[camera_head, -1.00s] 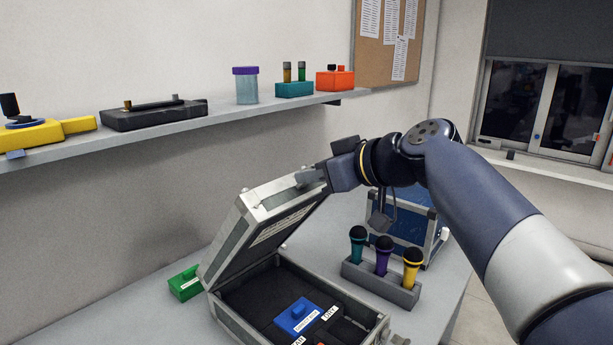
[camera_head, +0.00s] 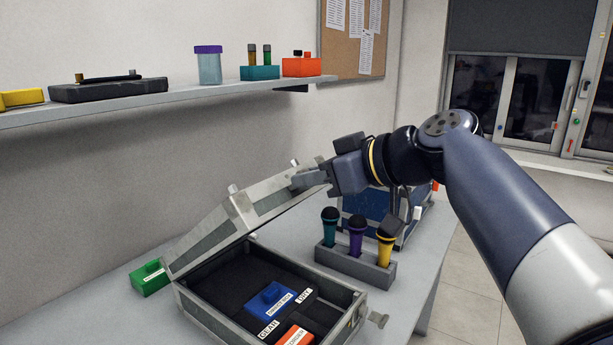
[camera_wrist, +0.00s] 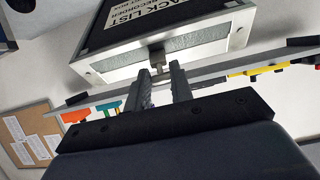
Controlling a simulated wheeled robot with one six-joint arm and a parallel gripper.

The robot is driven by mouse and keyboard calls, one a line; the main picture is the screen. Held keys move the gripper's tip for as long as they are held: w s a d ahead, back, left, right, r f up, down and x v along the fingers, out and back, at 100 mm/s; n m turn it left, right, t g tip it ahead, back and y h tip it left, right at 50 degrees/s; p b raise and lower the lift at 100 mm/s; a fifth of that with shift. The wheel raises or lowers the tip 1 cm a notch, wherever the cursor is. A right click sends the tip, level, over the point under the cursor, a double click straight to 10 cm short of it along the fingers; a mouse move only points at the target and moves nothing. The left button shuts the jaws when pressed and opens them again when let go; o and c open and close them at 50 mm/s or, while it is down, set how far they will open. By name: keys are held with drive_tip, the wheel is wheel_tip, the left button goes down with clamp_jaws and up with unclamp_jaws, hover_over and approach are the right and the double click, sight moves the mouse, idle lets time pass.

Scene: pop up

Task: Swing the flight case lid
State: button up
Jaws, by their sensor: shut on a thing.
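The flight case (camera_head: 190,310) is silver-edged and sits on the grey table. Its lid (camera_head: 205,238) stands partly open, tilted up and over the dark interior. My gripper (camera_head: 305,179) is at the lid's upper right end in the head view. In the wrist view my gripper (camera_wrist: 163,88) is shut on a small latch tab (camera_wrist: 156,58) on the lid's edge. The lid's inner face (camera_wrist: 140,18) shows a printed list label. Inside the case lie a blue block (camera_head: 270,300) and an orange block (camera_head: 295,336), among white labels.
A grey holder (camera_head: 355,268) with three microphones stands right of the case, with a blue case (camera_head: 370,205) behind it. A green block (camera_head: 150,279) lies at the left. A wall shelf (camera_head: 150,102) with several items runs above.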

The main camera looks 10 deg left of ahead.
drive_tip(key=shift+r, duration=0.1)
drive_tip(key=s+d+f+b, duration=0.3)
drive_tip(key=d+f+b, duration=0.3)
drive_tip(key=f+b, duration=0.3)
drive_tip(key=shift+d+f+b, duration=0.3)
drive_tip(key=shift+b, duration=0.65)
drive_tip(key=s+d+f+b, duration=0.1)
drive_tip(key=d+f+b, duration=0.2)
drive_tip(key=f+b, duration=0.7)
drive_tip(key=shift+s+d+f, duration=0.25)
drive_tip(key=shift+d+f, duration=0.1)
drive_tip(key=shift+f, duration=0.25)
